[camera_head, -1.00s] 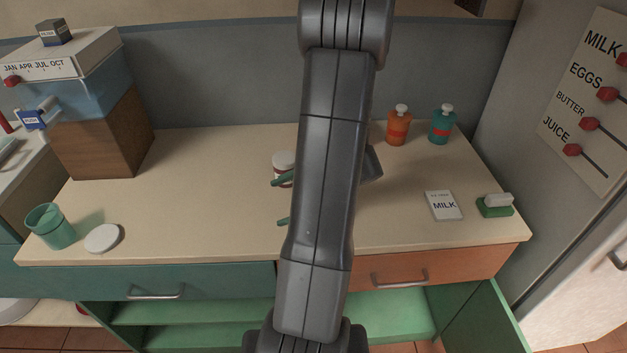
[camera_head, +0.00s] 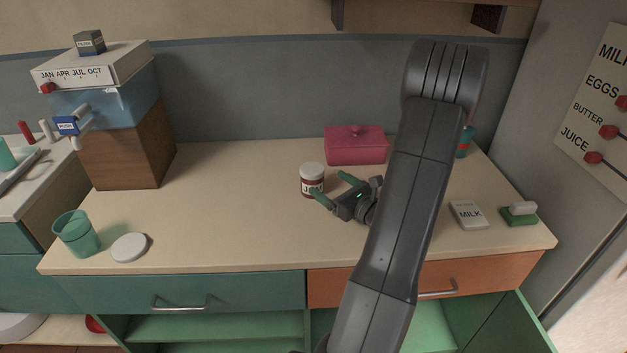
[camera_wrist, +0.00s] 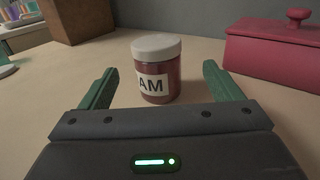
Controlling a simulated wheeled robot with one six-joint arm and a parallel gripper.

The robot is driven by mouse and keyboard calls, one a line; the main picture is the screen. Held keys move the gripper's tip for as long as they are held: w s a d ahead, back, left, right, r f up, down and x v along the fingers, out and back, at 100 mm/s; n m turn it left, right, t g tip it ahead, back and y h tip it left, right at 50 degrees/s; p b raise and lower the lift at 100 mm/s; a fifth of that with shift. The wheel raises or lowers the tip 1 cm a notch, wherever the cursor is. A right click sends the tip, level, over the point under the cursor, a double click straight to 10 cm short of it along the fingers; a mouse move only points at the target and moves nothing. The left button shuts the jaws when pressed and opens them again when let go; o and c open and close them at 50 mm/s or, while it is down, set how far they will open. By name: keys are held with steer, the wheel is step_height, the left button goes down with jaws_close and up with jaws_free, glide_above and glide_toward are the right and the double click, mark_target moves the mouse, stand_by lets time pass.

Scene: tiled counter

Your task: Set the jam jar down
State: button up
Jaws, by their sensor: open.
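The jam jar (camera_head: 312,181) has a white lid, red contents and a white label. It stands upright on the counter (camera_head: 230,205), in front of the back wall. It also shows in the wrist view (camera_wrist: 158,75), just beyond the fingertips, with "AM" readable on its label. My gripper (camera_head: 331,186) is open and empty, its green fingers spread toward the jar. In the wrist view the fingers (camera_wrist: 158,83) are on either side of the picture, and the jar appears between and past them, apart from both.
A pink lidded box (camera_head: 356,147) stands behind and right of the jar. A green cup (camera_head: 77,236) and a white disc (camera_head: 130,247) are at the front left. A milk card (camera_head: 468,215) and a green-and-white block (camera_head: 519,216) lie right.

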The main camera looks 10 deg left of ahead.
mark_target(312, 175)
steer(key=x, duration=0.5)
steer(key=p+x, duration=0.1)
steer(key=x, duration=0.1)
steer(key=shift+a+f, duration=0.3)
steer(key=shift+f, duration=0.05)
steer(key=c, duration=1.5)
